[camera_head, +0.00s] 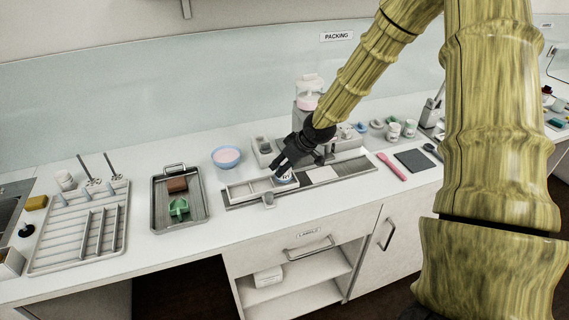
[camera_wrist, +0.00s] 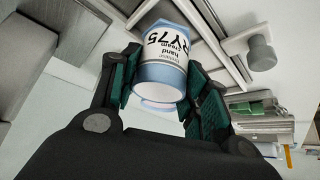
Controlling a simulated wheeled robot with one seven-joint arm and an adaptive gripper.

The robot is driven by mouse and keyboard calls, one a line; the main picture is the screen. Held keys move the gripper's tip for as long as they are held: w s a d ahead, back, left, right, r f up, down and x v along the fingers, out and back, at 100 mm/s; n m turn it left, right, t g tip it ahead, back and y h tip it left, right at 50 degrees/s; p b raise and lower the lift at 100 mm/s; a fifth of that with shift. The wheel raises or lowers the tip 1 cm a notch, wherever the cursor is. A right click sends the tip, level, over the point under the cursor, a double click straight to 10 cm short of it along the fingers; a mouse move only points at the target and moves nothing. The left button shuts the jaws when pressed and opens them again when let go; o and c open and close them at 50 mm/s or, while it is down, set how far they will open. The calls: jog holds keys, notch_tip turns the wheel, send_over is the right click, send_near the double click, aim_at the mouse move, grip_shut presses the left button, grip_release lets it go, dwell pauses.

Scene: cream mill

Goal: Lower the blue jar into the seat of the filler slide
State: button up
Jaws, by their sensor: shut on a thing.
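The blue jar (camera_wrist: 160,75) has a pale blue body and a white label reading "hand cream" and "RY75". It sits between the green pads of my gripper (camera_wrist: 162,85), which is shut on it. In the head view, my black gripper (camera_head: 282,168) reaches down over the filler slide (camera_head: 350,174), a long grey track on the counter. The jar (camera_head: 285,179) shows just below the fingers, partly covered by them. The slide's seat is hidden under the jar and gripper. I cannot tell whether the jar touches the slide.
A grey tray (camera_head: 158,213) with a brown block and a green thing stands left, beside a blue bowl (camera_head: 226,157). A slotted rack (camera_head: 45,252) is farther left. The filler machine (camera_head: 308,103) stands behind my gripper. A pink spatula (camera_head: 391,166) lies to the right.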

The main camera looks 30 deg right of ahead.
jog(key=shift+f, duration=0.9)
dwell(1.4)
jog(key=o, duration=0.9)
jog(key=shift+r+p, duration=2.75)
jog(key=shift+r, duration=0.3)
